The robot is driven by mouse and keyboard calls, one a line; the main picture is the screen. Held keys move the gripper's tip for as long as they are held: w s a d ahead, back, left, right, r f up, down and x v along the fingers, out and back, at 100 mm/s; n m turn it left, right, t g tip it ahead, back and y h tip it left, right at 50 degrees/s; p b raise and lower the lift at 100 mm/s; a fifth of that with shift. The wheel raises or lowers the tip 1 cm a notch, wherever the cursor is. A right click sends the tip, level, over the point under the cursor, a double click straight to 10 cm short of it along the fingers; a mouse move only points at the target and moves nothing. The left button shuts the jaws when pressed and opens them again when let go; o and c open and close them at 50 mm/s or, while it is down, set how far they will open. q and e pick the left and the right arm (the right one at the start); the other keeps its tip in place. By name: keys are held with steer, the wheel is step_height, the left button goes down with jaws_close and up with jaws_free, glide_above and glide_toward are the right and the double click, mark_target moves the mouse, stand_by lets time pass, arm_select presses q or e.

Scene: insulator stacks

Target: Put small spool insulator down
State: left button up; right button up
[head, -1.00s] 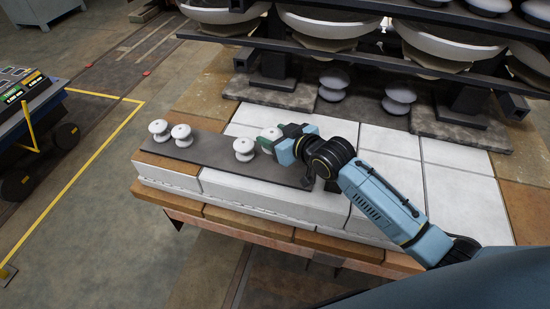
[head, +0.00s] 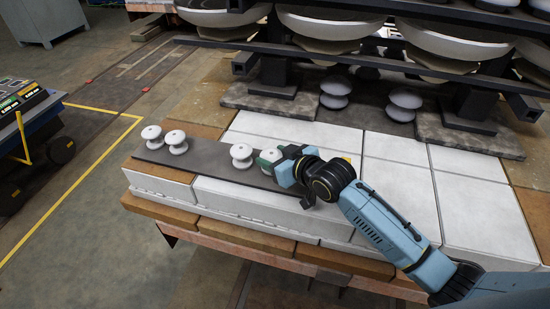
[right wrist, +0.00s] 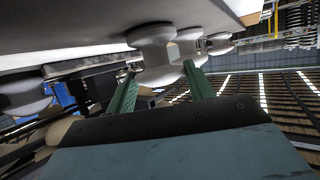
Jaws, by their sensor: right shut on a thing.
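My right gripper (head: 272,158) is shut on a small white spool insulator (head: 266,166), at the right end of a row on a dark strip (head: 213,165). The held spool looks upright and low over the strip; I cannot tell whether it touches. In the right wrist view the green fingers (right wrist: 160,92) flank a pale spool (right wrist: 153,52), with more spools lined up behind it. Beside the held spool, to its left, stands another small spool (head: 242,156). Two more spools (head: 151,136) (head: 177,143) stand at the strip's left end. My left gripper is out of view.
The strip lies on white blocks (head: 250,193) along the front edge. Two grey spools (head: 335,92) (head: 403,104) stand behind, under a dark rack (head: 350,62) with large insulator discs. White slabs (head: 392,196) right of the arm are clear. A cart (head: 35,140) stands at left.

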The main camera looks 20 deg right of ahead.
mark_target(276, 157)
steer(key=shift+f, duration=0.1)
steer(key=o, duration=1.1)
steer(key=shift+f, duration=0.1)
steer(key=shift+s+r, duration=0.1)
steer(key=shift+r, duration=0.15)
steer(key=p+v, duration=0.1)
steer(key=v, duration=0.4)
steer(key=shift+s+d+r+p, duration=0.15)
steer(key=shift+s+p, duration=0.1)
steer(key=shift+p, duration=0.1)
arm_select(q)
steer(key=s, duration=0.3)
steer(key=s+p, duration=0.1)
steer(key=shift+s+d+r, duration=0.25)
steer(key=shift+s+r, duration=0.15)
arm_select(e)
steer(key=v, duration=0.6)
